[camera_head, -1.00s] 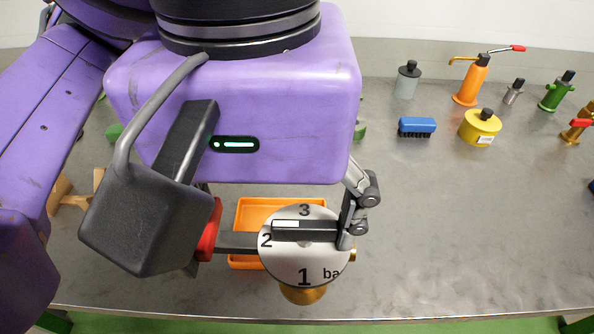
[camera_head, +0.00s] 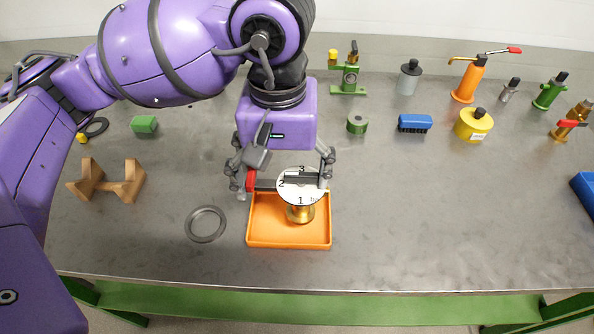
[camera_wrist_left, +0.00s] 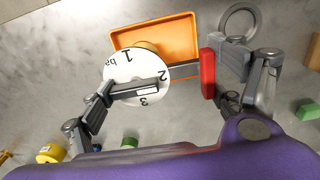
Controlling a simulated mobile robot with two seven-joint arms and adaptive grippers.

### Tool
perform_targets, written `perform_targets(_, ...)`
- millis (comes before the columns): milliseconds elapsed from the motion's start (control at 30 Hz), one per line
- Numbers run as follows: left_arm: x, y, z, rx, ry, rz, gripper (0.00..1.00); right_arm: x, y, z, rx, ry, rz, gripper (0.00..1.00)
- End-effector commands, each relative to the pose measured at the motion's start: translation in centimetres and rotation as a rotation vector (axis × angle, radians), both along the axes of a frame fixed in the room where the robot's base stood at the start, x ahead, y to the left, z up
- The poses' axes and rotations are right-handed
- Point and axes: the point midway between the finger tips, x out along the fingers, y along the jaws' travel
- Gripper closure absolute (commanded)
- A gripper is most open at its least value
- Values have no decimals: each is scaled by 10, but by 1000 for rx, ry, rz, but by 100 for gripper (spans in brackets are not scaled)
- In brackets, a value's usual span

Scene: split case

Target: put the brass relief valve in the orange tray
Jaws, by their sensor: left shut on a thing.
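The brass relief valve (camera_head: 301,214) has a round white dial marked 1, 2, 3 on top and a bar with a red end at its left. My left gripper (camera_head: 284,182) is shut on it, pointing down, and hides part of the dial. The valve is upright over the orange tray (camera_head: 258,233), its brass foot within the tray's outline. I cannot tell whether it touches the floor. In the left wrist view the dial (camera_wrist_left: 122,78) overlaps the tray (camera_wrist_left: 185,35). My right gripper is not in view.
A grey ring (camera_head: 205,224) lies left of the tray, with a wooden stand (camera_head: 122,189) beyond. A blue brush (camera_head: 415,123), a yellow can (camera_head: 473,125) and other items stand along the back.

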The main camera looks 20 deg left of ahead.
Motion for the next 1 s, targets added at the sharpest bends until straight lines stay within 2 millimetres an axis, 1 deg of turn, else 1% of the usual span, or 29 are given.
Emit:
perform_targets(167,9,3,-11,-2,1,3,77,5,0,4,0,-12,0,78)
perform_targets(233,14,6,-19,-1,2,4,77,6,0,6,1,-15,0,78)
perform_targets(300,12,5,-31,-1,4,1,77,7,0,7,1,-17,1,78)
perform_targets(400,12,5,-42,-1,1,0,77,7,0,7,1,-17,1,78)
perform_targets(500,13,5,-46,-2,-2,0,77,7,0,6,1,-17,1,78)
perform_targets(700,13,5,-46,-2,-3,0,77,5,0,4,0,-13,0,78)
perform_targets(867,13,5,-52,-2,0,0,77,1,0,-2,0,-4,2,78)
perform_targets(900,12,5,-51,-1,1,1,11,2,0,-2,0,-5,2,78)
perform_targets(1000,12,5,-50,-1,0,1,0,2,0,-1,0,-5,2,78)
